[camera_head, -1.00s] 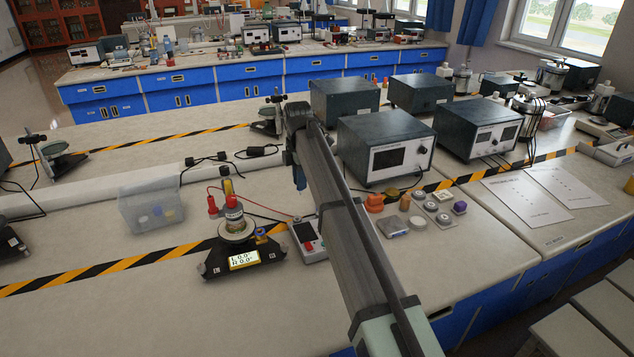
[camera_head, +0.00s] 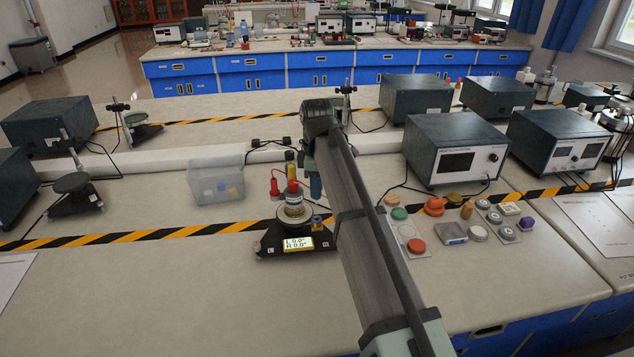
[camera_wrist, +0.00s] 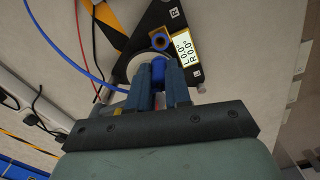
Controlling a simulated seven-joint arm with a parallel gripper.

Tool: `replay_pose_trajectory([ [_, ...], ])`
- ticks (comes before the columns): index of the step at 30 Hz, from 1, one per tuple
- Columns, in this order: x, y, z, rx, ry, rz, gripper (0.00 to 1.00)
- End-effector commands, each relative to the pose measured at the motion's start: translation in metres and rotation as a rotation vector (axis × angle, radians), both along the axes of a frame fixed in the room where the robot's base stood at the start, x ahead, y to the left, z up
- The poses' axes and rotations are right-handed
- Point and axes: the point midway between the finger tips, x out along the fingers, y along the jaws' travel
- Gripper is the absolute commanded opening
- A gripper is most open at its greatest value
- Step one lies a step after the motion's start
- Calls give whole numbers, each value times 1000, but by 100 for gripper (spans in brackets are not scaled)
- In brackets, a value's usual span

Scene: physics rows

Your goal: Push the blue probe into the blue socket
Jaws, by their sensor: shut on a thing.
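My gripper (camera_head: 315,186) is above and just right of the round platform on a black three-cornered stand (camera_head: 270,244). In the wrist view, my gripper (camera_wrist: 160,88) is shut on the blue probe (camera_wrist: 158,72), which sits between its blue-grey fingers. The blue socket (camera_wrist: 160,41) is a brassy block with a blue ring, just beyond the probe tip in that view. It also shows in the head view (camera_head: 317,222), at the platform's right edge. The probe looks apart from the socket, but the gap's height is unclear.
A red probe (camera_head: 274,187) and a yellow one (camera_head: 290,170) stand at the platform. The stand's display (camera_head: 299,243) reads L 0.0°, R 0.0°. A clear bin (camera_head: 216,182) is left; knobs and buttons (camera_head: 416,245) lie right. A blue cable (camera_wrist: 62,52) trails leftward.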

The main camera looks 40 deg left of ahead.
Motion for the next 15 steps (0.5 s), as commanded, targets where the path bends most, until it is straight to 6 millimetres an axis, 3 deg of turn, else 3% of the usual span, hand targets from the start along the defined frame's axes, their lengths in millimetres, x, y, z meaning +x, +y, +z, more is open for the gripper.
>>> replay_pose_trajectory([
  [6, 0, -1, 0, -3, 3, -112, 0],
  [15, 0, -1, -7, -3, 3, -129, 0],
])
